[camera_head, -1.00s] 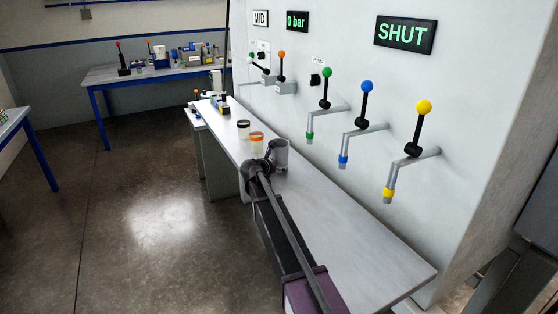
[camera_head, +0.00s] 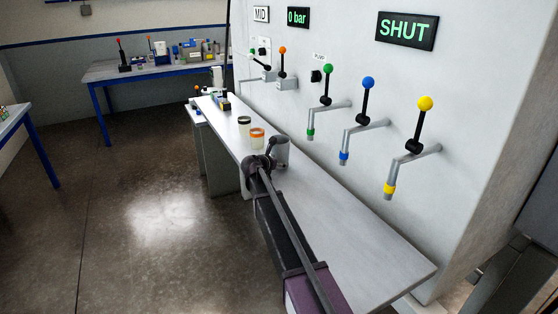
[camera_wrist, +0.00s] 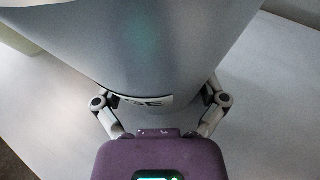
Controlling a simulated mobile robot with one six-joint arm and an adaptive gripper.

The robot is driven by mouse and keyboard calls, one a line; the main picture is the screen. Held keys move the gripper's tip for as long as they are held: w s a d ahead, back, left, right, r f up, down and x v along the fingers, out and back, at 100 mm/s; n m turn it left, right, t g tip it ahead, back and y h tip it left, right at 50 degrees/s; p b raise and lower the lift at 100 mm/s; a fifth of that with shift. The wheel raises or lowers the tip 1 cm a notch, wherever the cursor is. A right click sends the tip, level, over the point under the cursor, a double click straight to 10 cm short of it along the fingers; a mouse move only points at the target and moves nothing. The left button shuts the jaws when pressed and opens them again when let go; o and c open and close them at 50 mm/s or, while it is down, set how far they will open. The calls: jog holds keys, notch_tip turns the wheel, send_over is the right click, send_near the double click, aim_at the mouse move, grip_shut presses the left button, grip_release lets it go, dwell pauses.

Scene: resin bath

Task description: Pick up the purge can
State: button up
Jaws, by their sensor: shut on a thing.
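The purge can (camera_head: 282,151) is a grey metal can at the bench (camera_head: 345,222), right at the end of my arm. In the wrist view the can (camera_wrist: 150,45) fills the upper middle, with a pale label ending in "GE" on its near side. My gripper (camera_wrist: 160,98) has a finger on each side of the can and is shut on it. In the head view my gripper (camera_head: 267,160) partly covers the can's lower left side. The can looks upright. I cannot tell whether its base touches the bench.
An orange-banded cup (camera_head: 257,138) and a dark-rimmed cup (camera_head: 244,127) stand just beyond the can. Taps with green, blue and yellow knobs (camera_head: 425,103) project from the wall over the bench. The near right part of the bench is clear.

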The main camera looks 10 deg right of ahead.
jog(key=shift+r, duration=0.15)
jog(key=p, duration=1)
send_near(285, 139)
jog(key=x, duration=0.4)
jog(key=shift+w+d, duration=0.2)
jog(key=shift+w, duration=0.15)
